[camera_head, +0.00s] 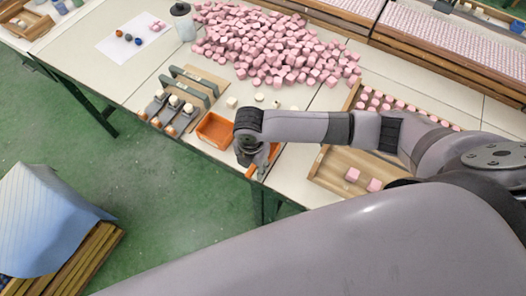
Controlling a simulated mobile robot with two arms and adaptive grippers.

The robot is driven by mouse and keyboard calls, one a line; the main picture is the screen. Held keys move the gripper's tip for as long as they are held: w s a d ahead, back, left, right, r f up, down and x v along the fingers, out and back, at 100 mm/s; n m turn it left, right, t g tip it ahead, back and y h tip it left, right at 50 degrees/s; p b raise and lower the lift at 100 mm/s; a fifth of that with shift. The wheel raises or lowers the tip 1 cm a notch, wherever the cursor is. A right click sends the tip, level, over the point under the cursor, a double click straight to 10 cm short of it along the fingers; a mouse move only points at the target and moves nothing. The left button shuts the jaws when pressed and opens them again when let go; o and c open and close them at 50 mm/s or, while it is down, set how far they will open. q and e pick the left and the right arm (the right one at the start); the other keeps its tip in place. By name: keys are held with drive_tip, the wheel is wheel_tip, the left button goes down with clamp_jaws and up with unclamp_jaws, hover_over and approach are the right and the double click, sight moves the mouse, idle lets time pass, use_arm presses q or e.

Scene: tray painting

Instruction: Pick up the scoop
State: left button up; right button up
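My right gripper (262,170) points down at the front edge of the table, below the wrist of my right arm. It is small and dark here, so I cannot tell whether its fingers are open or shut. An orange piece (274,153) shows right beside the gripper, mostly hidden by it and the wrist. It may be the scoop, but too little of it shows to be sure, and I cannot tell whether the gripper touches it. An open orange container (215,130) lies just left of the wrist. My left gripper is not in view.
A pile of pink cubes (270,45) covers the back of the table (125,70). A wooden tray (335,165) with pink cubes stands to the right, under my arm. A rack with brushes (172,108) stands left of the orange container. A jar (183,22) stands farther back.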

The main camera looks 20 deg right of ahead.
drive_tip(key=shift+f, duration=0.65)
drive_tip(key=shift+c, duration=0.5)
clamp_jaws()
